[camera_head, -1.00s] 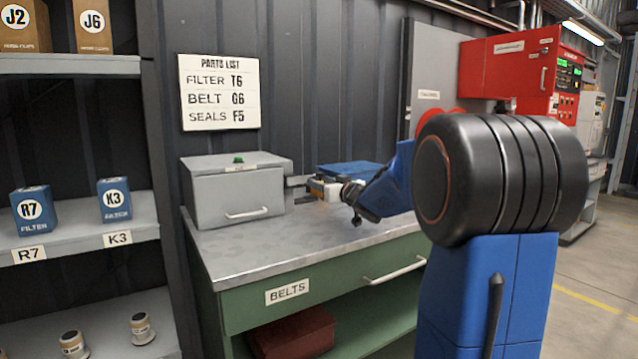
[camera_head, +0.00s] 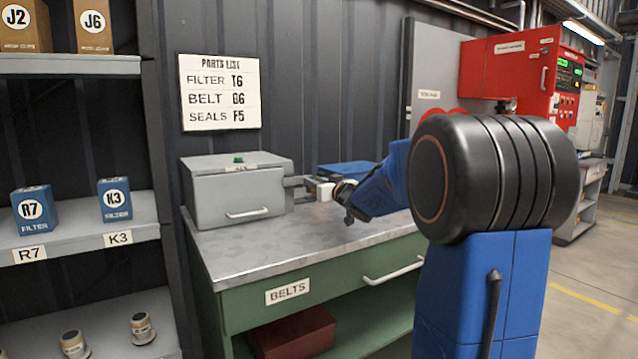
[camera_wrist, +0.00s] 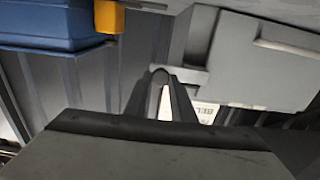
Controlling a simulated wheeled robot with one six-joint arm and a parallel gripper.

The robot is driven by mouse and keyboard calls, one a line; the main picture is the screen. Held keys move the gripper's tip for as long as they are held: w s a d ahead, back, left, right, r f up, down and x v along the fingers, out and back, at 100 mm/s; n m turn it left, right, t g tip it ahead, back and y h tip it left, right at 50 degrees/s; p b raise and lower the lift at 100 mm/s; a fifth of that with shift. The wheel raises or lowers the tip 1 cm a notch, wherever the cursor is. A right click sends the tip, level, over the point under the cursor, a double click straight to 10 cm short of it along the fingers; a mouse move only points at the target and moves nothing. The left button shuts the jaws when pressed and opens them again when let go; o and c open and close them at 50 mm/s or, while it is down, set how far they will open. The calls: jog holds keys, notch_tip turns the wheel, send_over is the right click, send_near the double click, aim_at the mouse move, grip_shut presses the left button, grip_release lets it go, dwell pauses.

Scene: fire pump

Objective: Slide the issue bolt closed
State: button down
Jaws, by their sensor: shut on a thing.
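A grey metal box (camera_head: 237,192) with a white front handle stands on the workbench. The issue bolt appears to be the grey bar (camera_head: 297,182) at the box's right side, beside my gripper (camera_head: 316,187). In the wrist view the box (camera_wrist: 245,60) is at upper right, and a grey bar (camera_wrist: 188,76) juts from it towards the fingers. My gripper (camera_wrist: 161,74) is shut on a small dark knob (camera_wrist: 160,77) at this bar. The fingers hide most of the knob. How far the bolt is slid cannot be told.
A blue case (camera_head: 345,169) lies behind my gripper; in the wrist view it (camera_wrist: 50,25) has an orange latch (camera_wrist: 109,17). The green bench's grey top (camera_head: 290,240) is clear in front. A dark ribbed wall (camera_head: 310,90) stands close behind.

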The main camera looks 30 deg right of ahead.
aim_at(299, 179)
jog(key=shift+a, duration=1.35)
jog(key=c, duration=1.5)
grip_release()
jog(key=shift+a, duration=0.15)
jog(key=s, duration=1.7)
jog(key=shift+s+d, duration=0.25)
jog(key=shift+d, duration=0.1)
